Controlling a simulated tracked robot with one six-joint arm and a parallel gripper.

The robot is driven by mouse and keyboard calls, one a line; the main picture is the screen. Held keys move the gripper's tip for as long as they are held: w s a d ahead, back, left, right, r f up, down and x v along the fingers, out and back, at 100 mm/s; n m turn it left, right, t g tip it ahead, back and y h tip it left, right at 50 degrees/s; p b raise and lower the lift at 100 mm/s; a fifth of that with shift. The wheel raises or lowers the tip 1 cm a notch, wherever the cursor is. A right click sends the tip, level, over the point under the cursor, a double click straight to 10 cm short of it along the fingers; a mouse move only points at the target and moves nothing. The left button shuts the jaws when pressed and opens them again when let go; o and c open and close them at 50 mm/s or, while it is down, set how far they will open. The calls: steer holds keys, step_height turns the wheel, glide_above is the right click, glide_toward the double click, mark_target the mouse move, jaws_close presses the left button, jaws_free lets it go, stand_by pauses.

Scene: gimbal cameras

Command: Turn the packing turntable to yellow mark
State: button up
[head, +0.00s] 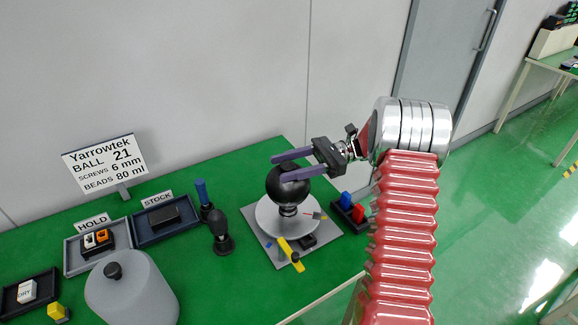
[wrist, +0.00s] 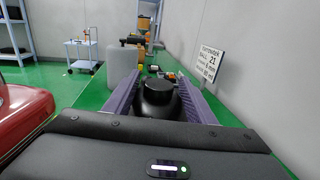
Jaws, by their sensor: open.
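The turntable (head: 264,213) is a pale round disc on a grey square plate on the green table. A black ball-shaped piece (head: 284,190) stands at its middle on a short neck.
A small rack with blue and red blocks (head: 347,205) stands close right of the turntable. A dark knob-headed post (head: 220,232) and a blue-handled tool (head: 202,193) stand left. Trays labelled HOLD (head: 72,262) and STOCK (head: 143,231) and a large grey canister (head: 130,290) lie farther left.

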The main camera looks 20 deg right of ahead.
step_height(320, 180, up, 10)
steer(key=shift+f, duration=0.1)
stand_by(0.4)
steer(key=shift+c, duration=0.5)
